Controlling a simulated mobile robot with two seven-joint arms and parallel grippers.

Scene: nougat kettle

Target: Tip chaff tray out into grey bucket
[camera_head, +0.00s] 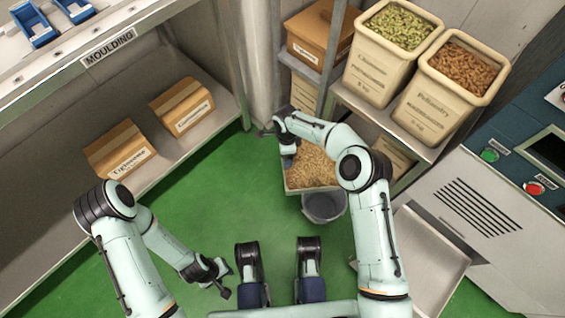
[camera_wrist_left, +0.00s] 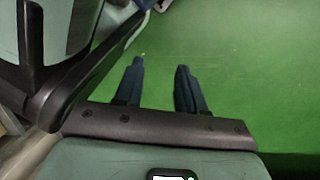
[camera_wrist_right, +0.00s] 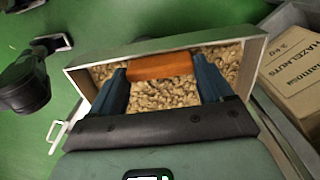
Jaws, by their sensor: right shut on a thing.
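The chaff tray (camera_head: 311,188) is pale and filled with tan chaff (camera_head: 314,163). It sits to the left of the shelf rack and appears roughly level. In the right wrist view the tray (camera_wrist_right: 165,44) shows the chaff and an orange-brown grip (camera_wrist_right: 160,66). My right gripper (camera_wrist_right: 157,72) is shut on this grip, one finger on each side. The grey bucket (camera_head: 325,208) stands below the tray's near edge, and the tray hides its back part. My left gripper (camera_head: 226,280) is empty, low at the left. Its fingers (camera_wrist_left: 158,70) stand apart over green floor.
A rack on the right holds two open bins, one green-filled (camera_head: 378,75) and one brown-filled (camera_head: 445,95), plus a carton (camera_head: 318,38). Two cartons (camera_head: 120,150) lie on the lower shelf at left. A machine panel (camera_head: 480,215) stands at right. The middle green floor is clear.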

